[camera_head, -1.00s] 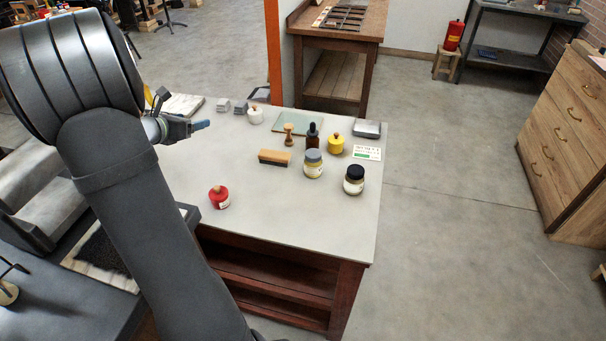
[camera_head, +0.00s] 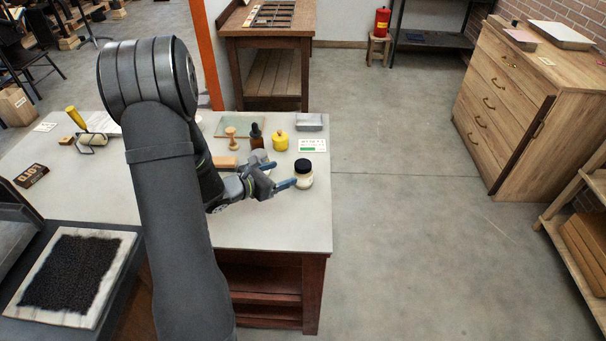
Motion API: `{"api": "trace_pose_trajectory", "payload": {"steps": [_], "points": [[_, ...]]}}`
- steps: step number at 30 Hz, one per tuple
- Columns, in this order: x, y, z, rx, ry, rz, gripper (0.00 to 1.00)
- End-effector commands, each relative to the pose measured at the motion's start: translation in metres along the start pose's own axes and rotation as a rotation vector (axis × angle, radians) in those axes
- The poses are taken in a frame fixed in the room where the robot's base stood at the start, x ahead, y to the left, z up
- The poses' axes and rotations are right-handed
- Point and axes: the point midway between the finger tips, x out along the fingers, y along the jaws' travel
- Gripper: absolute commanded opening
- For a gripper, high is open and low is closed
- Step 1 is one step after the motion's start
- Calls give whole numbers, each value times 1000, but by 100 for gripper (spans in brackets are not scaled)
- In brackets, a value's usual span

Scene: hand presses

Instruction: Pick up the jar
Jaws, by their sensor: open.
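A jar with a black lid and pale body (camera_head: 303,176) stands upright on the grey table top (camera_head: 290,225), near its right edge. My gripper (camera_head: 279,176) is just left of this jar, its blue fingertips pointing right towards it. The fingers are apart, with nothing seen held between them. I cannot tell whether a fingertip touches the jar.
Behind the gripper stand a dark dropper bottle (camera_head: 256,137), a yellow knobbed pot (camera_head: 280,141), a wooden stamp (camera_head: 231,138) and a brush (camera_head: 224,162). A metal tin (camera_head: 309,122) and a card (camera_head: 312,145) lie at the back right. The table's front right is clear.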

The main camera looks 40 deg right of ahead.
Motion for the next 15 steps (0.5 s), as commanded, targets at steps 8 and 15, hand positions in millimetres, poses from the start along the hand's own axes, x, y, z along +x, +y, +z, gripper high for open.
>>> {"api": "trace_pose_trajectory", "payload": {"steps": [8, 15], "points": [[53, 0, 0, 0, 1, -1, 72], [67, 0, 1, 0, 0, 0, 72]]}}
